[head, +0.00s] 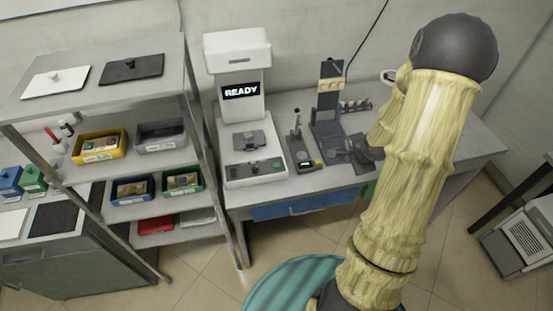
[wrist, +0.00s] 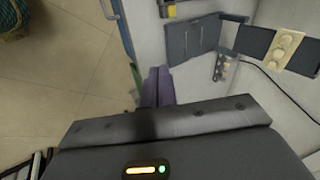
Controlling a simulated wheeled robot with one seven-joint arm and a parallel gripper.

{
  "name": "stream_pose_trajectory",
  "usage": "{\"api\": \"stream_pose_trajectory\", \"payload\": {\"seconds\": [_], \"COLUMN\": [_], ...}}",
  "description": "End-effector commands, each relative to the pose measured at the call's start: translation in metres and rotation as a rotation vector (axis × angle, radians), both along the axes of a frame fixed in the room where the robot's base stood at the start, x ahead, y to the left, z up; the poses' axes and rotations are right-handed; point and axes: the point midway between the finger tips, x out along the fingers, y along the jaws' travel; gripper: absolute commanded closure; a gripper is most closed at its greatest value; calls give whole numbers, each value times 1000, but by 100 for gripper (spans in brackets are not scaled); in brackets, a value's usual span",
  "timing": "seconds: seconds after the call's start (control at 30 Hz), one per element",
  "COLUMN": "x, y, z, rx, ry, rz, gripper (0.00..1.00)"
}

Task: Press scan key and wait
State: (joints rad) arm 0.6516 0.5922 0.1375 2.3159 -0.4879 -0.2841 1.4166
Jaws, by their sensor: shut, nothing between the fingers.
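A white scanner (head: 240,110) stands on the bench with its screen (head: 240,90) reading "READY". A dark cradle (head: 247,140) sits on its lower platform. A dark front panel carries a small green key (head: 276,164); I cannot read any label on it. My gripper (head: 352,152) is to the right of the scanner, over the bench near a dark stand, and apart from the green key. In the wrist view its two fingers (wrist: 158,88) are together, with nothing held. The scanner does not clearly show in the wrist view.
A small dark device (head: 302,150) with an upright lever stands between the scanner and my gripper. A dark stand (head: 328,110) is behind it. A shelf rack (head: 195,90) with coloured bins (head: 98,146) rises at left. A blue drawer (head: 300,206) is under the bench.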

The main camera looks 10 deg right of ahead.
Motion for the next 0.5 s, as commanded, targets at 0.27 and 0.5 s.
{"api": "stream_pose_trajectory", "payload": {"seconds": [0.27, 0.5], "x": [-2, -7], "y": [-69, -94], "z": [-20, -30], "rx": [384, 598], "ry": [-195, -293], "rz": [-489, -700], "gripper": [100, 100]}}
